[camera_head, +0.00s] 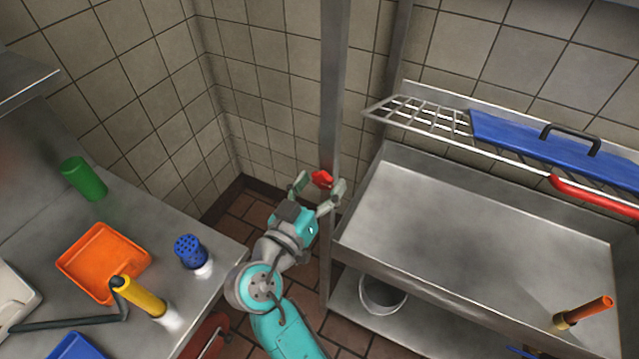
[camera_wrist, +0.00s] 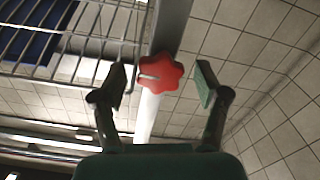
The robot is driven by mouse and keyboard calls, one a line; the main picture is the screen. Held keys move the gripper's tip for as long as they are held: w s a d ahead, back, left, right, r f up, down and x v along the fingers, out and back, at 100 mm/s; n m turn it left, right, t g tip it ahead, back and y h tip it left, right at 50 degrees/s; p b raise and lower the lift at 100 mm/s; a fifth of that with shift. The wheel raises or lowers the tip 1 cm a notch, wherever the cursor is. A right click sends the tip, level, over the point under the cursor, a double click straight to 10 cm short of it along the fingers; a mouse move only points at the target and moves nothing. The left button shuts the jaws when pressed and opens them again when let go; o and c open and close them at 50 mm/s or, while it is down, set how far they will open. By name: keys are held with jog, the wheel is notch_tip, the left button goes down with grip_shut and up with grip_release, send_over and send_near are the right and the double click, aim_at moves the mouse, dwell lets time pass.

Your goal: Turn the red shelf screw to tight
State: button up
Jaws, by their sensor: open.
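The red shelf screw (camera_head: 322,179) is a lobed knob on the upright metal post (camera_head: 333,90) at the left end of the sink unit. My gripper (camera_head: 318,186) is open, with one finger on each side of the screw in the head view. In the wrist view the screw (camera_wrist: 160,73) shows its lobed face between and slightly beyond the fingertips of my gripper (camera_wrist: 162,85). Gaps show on both sides, so the fingers appear apart from it.
A wire shelf (camera_head: 430,118) with a blue board (camera_head: 545,145) sits right of the post, above the metal sink (camera_head: 480,235). A bucket (camera_head: 383,296) stands below. The left counter holds an orange tray (camera_head: 104,262), a blue shaker (camera_head: 190,251) and a green cup (camera_head: 84,179).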

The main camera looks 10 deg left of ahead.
jog(key=v, duration=1.2)
dwell(0.4)
jog(key=d+f+n+g+y, duration=0.2)
jog(key=d+f+n+y, duration=0.4)
jog(key=d+f, duration=0.9)
jog(key=s+d+f+n+g+y, duration=0.1)
jog(key=s+d+f, duration=0.3)
jog(key=s+f, duration=0.2)
jog(key=s+d+m+y, duration=0.1)
jog(key=s+d, duration=0.4)
jog(key=s, duration=0.7)
jog(key=s+d+r+m+h, duration=0.1)
jog(key=s+d+r+m, duration=0.3)
jog(key=s+r, duration=0.4)
jog(key=shift+s+m+t+h, duration=0.4)
jog(key=shift+s, duration=0.4)
